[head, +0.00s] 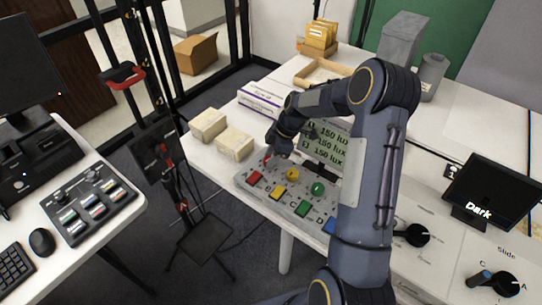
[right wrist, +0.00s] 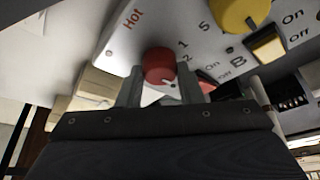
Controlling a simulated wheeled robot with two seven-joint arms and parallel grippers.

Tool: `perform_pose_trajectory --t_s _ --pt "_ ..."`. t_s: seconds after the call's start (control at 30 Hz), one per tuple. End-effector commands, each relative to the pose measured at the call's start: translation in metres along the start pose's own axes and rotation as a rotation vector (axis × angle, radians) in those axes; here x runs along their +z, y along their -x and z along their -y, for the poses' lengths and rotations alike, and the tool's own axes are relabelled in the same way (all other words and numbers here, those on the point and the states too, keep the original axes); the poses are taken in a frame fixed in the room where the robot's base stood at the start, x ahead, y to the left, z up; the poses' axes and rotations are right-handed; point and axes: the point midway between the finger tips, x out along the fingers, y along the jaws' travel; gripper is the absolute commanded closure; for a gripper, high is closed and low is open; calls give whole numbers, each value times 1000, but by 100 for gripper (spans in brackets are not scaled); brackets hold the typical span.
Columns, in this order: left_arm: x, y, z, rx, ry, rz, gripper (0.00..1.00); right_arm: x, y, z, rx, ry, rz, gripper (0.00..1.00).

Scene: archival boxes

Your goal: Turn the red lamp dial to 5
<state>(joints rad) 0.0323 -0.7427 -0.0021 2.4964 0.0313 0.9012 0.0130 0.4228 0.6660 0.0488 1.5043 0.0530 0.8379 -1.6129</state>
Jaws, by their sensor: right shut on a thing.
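The red lamp dial (head: 266,159) is at the far left of the row of dials on the grey control panel (head: 243,181). My right gripper (head: 273,153) reaches down over it and hides part of it. In the right wrist view the red dial (right wrist: 158,62) sits between the two fingertips of my right gripper (right wrist: 160,88), which is shut on it. Printed marks "Hot", 1, 2 and 5 show around the dial there. I cannot make out which number the dial points to. My left gripper is not in view.
A yellow dial (head: 292,174) and a green dial (head: 318,188) stand beside the red one, with coloured switches in front. A display (head: 322,145) behind reads 150 lux on several lines, partly hidden by my arm. Pale boxes (head: 235,143) lie left of the panel.

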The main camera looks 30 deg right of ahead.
Motion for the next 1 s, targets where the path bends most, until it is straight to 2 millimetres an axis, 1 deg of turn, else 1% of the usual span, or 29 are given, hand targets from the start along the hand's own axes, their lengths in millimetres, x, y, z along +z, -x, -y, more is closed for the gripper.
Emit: perform_pose_trajectory --t_s 0.17,0.37,0.7,1.0 --pt "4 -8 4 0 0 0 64 1 -2 0 23 -52 0 90" --pt "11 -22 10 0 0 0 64 1 -3 1 76 -174 0 90" --pt "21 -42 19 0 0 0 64 0 -2 3 196 -463 0 90" --pt "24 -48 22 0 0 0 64 -3 -1 5 304 -725 -1 90"
